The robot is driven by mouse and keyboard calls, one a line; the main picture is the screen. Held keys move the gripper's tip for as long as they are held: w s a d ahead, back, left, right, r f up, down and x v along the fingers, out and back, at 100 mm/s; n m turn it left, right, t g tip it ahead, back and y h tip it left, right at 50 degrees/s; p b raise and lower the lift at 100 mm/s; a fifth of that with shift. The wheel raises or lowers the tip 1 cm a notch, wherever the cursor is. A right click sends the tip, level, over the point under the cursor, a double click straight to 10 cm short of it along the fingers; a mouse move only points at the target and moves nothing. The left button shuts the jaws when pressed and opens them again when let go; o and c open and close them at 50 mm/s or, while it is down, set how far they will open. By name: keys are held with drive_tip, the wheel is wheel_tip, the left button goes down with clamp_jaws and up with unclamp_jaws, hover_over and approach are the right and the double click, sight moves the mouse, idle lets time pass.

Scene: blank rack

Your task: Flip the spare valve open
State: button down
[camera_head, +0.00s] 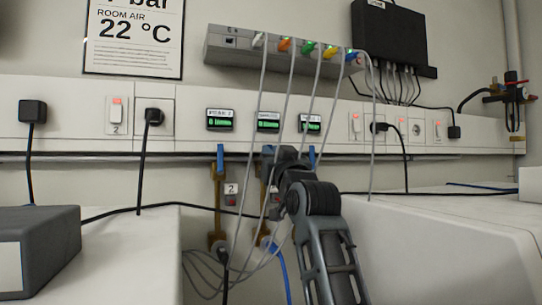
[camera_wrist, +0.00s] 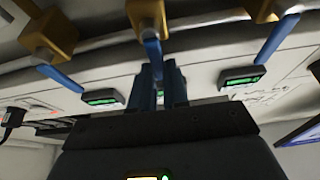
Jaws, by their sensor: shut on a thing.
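Three brass valves with blue levers show in the wrist view: a left one (camera_wrist: 50,35), a middle one (camera_wrist: 146,14) and a right one (camera_wrist: 268,9). My gripper (camera_wrist: 160,75) is shut on the middle valve's blue lever (camera_wrist: 153,52), whose end lies between the fingers. In the head view my gripper (camera_head: 276,155) is at the middle valve and hides most of it. The left valve (camera_head: 217,200) is clear there, its blue lever (camera_head: 220,158) pointing up. The right valve's blue lever (camera_head: 312,157) shows just beside my gripper. I cannot read which valve is the spare.
Green-lit displays (camera_head: 220,119) sit on the wall trunking (camera_head: 70,128) above the valves. Thin grey cables (camera_head: 258,100) hang from a grey box (camera_head: 300,52) in front of the valve area. A label plate (camera_head: 231,189) marked 2 is right of the left valve. White benches (camera_head: 440,225) flank the gap.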

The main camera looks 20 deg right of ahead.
drive_tip(key=c, duration=1.1)
unclamp_jaws()
drive_tip(key=shift+b+v, duration=1.3)
drive_tip(key=shift+v, duration=2.6)
drive_tip(key=shift+f, duration=0.1)
